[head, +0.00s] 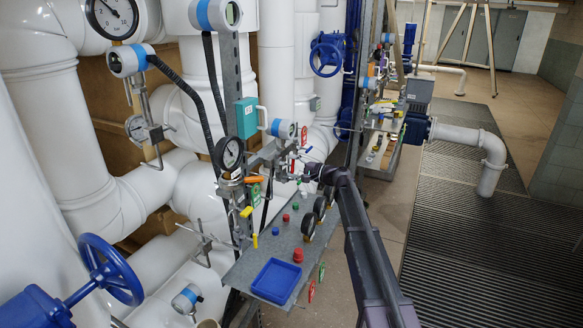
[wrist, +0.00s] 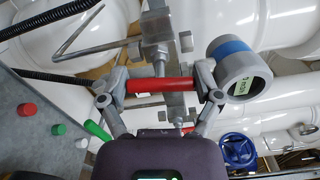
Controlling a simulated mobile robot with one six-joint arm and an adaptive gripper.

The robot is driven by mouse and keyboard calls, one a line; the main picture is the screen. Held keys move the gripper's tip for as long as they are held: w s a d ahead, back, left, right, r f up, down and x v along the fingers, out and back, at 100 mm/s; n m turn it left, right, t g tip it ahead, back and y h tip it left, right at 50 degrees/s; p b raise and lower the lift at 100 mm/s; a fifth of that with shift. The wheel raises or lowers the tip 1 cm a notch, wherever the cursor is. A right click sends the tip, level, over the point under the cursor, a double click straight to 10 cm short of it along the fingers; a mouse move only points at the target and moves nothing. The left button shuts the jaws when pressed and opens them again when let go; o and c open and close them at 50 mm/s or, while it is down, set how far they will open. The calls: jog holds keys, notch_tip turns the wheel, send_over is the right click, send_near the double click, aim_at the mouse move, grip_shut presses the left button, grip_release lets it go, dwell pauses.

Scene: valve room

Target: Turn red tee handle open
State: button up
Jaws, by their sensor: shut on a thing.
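The red tee handle (wrist: 160,85) runs sideways across the middle of the wrist view, in front of grey metal fittings. My gripper (wrist: 160,90) has one finger at each end of the red bar and is shut on it lengthwise. In the head view my gripper (head: 293,175) is small among the pipe fittings above the grey shelf. There the held handle is too small and crowded to tell apart from nearby red parts.
A grey gauge with a blue band (wrist: 235,66) sits close to the right finger. A green handle (wrist: 97,130) is lower left. The grey shelf (head: 246,262) holds a blue tray (head: 276,281) and several knobs.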

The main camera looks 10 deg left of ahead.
jog(key=shift+w+n, duration=0.15)
jog(key=shift+n, duration=0.85)
jog(key=o, duration=0.9)
jog(key=shift+s+d, duration=0.3)
jog(key=shift+d, duration=0.2)
jog(key=v, duration=1)
jog(key=shift+s+d, duration=0.15)
jog(key=shift+d, duration=0.25)
